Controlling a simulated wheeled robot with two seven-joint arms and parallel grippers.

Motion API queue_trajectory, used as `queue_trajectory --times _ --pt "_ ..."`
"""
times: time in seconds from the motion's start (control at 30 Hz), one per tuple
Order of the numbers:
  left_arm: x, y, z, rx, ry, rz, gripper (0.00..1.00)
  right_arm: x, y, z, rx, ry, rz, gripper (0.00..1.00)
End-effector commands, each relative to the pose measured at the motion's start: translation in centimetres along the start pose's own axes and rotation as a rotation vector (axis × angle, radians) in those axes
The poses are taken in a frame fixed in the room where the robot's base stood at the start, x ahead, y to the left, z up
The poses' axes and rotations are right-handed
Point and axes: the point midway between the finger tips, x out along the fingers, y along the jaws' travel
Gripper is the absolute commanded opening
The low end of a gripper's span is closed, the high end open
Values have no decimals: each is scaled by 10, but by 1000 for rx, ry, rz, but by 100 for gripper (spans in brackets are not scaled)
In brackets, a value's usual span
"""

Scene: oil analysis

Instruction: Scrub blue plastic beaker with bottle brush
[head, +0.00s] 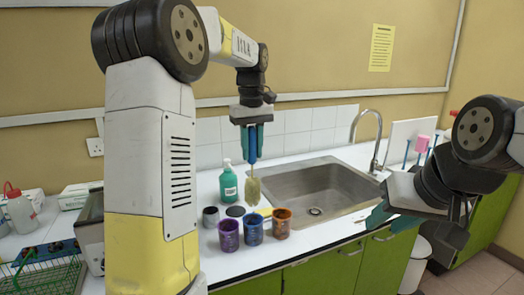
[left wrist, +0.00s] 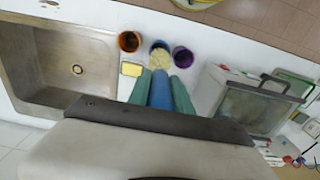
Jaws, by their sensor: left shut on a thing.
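My left gripper (head: 252,143) is shut on the blue handle of the bottle brush (head: 252,188), which hangs upright with its pale yellow bristles down. The bristles are just above or behind the blue plastic beaker (head: 253,231); I cannot tell if they touch it. In the left wrist view the brush (left wrist: 160,60) overlaps the blue beaker (left wrist: 160,46), partly hiding it. The blue beaker stands on the counter between a purple beaker (head: 228,237) and an orange beaker (head: 282,225). My right gripper (head: 385,208) is at the counter's right front edge, seen from the side.
The steel sink (head: 300,187) with a tap (head: 372,135) lies behind and right of the beakers. A green bottle (head: 228,180), a dark container (head: 210,216) and a yellow sponge (left wrist: 132,69) stand close by. A green wire basket (head: 45,272) is at far left.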

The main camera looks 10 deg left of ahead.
Motion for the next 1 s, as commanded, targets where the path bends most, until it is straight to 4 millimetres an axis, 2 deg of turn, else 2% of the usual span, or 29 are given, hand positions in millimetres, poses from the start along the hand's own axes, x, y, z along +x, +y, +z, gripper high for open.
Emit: queue_trajectory --times 0.17,1.0 --pt "9 0 0 0 -2 -1 0 0 0 0 0 1 0 36" --pt "90 0 0 0 -1 -1 0 0 0 0 0 0 0 36"
